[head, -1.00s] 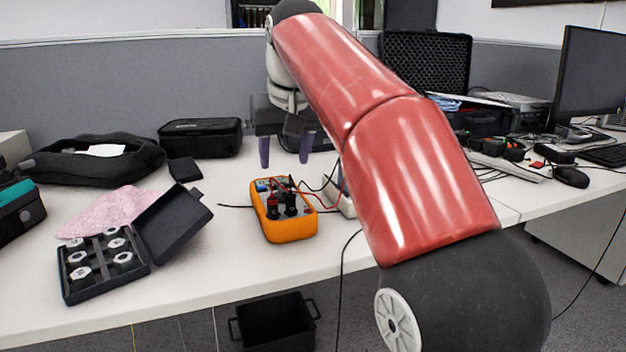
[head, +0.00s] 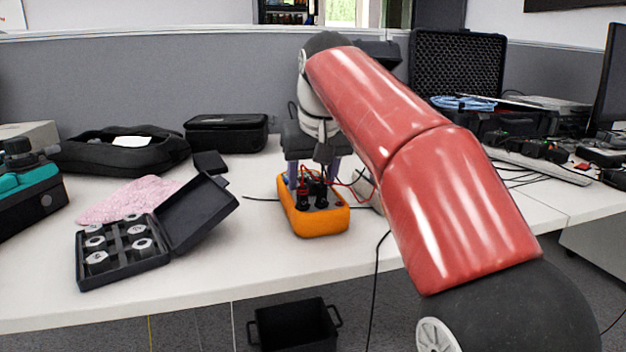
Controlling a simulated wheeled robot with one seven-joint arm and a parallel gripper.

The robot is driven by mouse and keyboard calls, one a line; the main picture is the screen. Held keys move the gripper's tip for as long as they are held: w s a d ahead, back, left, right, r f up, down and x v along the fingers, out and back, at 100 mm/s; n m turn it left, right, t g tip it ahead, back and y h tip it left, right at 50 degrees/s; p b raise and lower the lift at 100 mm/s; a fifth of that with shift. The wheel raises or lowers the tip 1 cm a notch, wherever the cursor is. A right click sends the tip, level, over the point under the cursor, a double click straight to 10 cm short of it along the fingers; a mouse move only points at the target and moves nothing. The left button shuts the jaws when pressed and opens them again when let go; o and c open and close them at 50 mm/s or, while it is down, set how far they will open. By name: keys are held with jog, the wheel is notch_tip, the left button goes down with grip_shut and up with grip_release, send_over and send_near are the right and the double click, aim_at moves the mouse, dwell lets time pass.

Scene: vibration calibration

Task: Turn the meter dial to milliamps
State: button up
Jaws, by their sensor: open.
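The orange multimeter (head: 318,222) lies on the white table, with red and black probe plugs in its near end and leads running off to the right. My gripper (head: 313,178) is open and points down over the far part of the meter. One purple-grey finger shows on the left side of the meter and the other on the right. The dial is hidden behind the plugs and the gripper, so its setting cannot be read. I cannot tell whether the fingers touch anything.
An open black case (head: 125,262) with several metal weights stands left of the meter, beside a pink cloth (head: 135,197). Black bags (head: 226,134) lie at the back. A black bin (head: 297,328) is below the table edge. Bare table lies in front of the meter.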

jog(key=shift+c, duration=0.3)
jog(key=c, duration=0.9)
jog(key=shift+m+p, duration=0.3)
jog(key=shift+p, duration=0.1)
jog(key=m+p, duration=0.1)
jog(key=m+h+p, duration=0.1)
jog(key=shift+a+r+m, duration=0.15)
jog(key=shift+r+m, duration=0.05)
jog(key=shift+m, duration=0.2)
jog(key=shift+a+f+m+h+p, duration=0.1)
jog(key=shift+m+h+p, duration=0.4)
jog(key=shift+m+p, duration=0.5)
jog(key=shift+f+m+h+p, duration=0.1)
jog(key=shift+m+h+p, duration=0.55)
jog(key=shift+m, duration=0.55)
jog(key=o, duration=1)
jog(key=shift+c, duration=0.2)
